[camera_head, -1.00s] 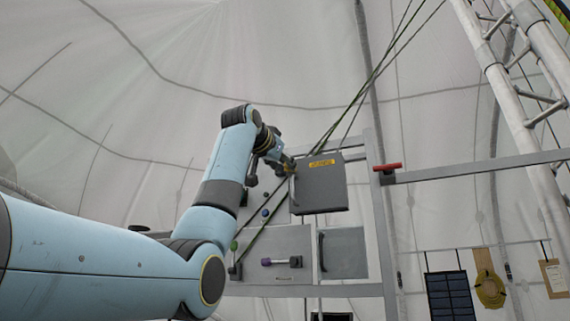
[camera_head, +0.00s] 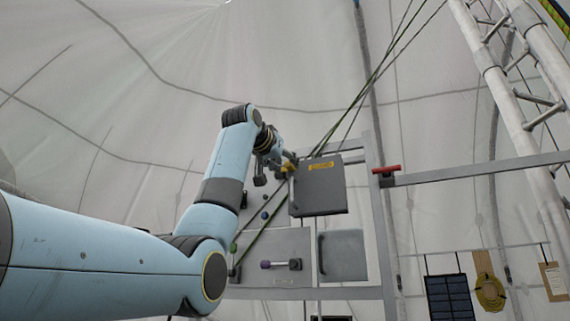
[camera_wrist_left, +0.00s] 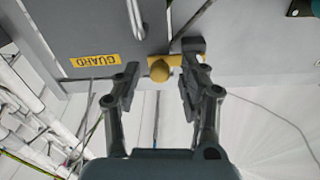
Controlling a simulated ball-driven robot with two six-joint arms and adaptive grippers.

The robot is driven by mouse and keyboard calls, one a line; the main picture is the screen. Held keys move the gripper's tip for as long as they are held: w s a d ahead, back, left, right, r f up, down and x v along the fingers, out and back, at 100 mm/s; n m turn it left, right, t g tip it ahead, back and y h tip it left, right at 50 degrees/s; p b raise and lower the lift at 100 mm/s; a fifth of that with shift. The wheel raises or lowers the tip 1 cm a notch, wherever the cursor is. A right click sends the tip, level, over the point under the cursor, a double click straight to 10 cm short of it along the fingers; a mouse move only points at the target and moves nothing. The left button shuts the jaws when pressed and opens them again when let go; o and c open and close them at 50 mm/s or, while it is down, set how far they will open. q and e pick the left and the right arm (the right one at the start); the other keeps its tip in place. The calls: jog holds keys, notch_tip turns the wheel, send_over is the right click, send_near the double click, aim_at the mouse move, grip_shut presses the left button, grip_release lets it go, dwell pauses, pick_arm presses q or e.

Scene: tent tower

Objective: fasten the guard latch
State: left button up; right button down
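The grey guard box (camera_head: 318,190) with its yellow GUARD label shows right of centre in the head view. The label (camera_wrist_left: 95,61) is upside down in the wrist view. The yellow latch (camera_wrist_left: 160,69), with a round knob, sits at the box's edge. In the head view the latch (camera_head: 291,161) is small at the upper left corner of the box. My left gripper (camera_wrist_left: 157,80) is open at the latch, one finger on each side of the knob. A gap shows on both sides of the knob. My right gripper is not in view.
Below the box are a panel with a purple-knobbed lever (camera_head: 281,265) and a grey door (camera_head: 344,255) with a handle. Dark green ropes (camera_head: 350,112) run diagonally behind the box. A red-handled part (camera_head: 386,170) sits on the frame at right.

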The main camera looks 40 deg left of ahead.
pick_arm(q)
jog(key=s+d, duration=0.2)
jog(key=s, duration=1)
jog(key=shift+w+f, duration=0.1)
jog(key=shift+f, duration=0.1)
dwell(0.3)
